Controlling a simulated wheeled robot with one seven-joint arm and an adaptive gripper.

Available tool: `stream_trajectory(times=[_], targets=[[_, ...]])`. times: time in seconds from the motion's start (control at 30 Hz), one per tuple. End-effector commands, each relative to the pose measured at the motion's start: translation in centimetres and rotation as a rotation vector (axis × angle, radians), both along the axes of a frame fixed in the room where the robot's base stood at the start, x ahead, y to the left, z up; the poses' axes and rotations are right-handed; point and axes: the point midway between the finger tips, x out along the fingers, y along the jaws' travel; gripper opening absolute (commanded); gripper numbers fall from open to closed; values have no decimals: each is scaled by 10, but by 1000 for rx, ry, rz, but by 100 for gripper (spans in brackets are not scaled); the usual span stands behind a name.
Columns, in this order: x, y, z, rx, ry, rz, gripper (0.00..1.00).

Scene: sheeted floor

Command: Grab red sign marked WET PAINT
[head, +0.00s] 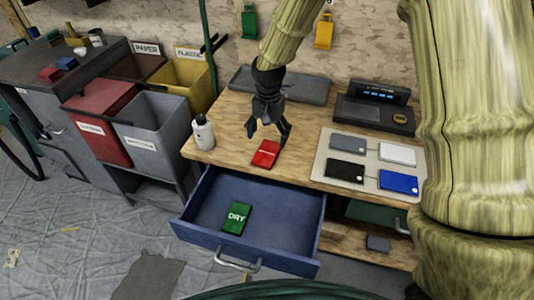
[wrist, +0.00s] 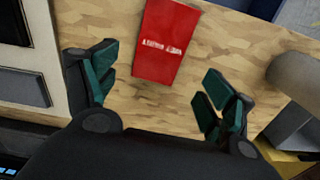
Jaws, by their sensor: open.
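A red sign (head: 265,154) lies on the wooden workbench near its front edge, above the open drawer. In the wrist view the red sign (wrist: 165,42) has a line of white lettering, too blurred to read. My gripper (head: 268,130) is open and empty, just behind and above the sign in the head view. In the wrist view its fingers (wrist: 160,90) are spread wide, with the sign beyond and between them, not touching either finger.
The open blue drawer (head: 272,207) holds a green sign marked DRY (head: 236,218). A white bottle (head: 202,133) stands left of the sign. A board with several coloured cards (head: 328,182) lies to the right. A grey tray (head: 300,88) and a dark device (head: 362,112) sit behind.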

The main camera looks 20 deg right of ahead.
Motion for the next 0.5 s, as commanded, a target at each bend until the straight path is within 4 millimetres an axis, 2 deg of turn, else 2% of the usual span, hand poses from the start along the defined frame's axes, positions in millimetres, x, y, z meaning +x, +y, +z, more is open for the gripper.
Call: stream_trajectory(times=[0.27, 0.5], targets=[[-12, 4, -29, 0, 4, -1, 83], [-11, 4, -49, 1, 1, -2, 83]])
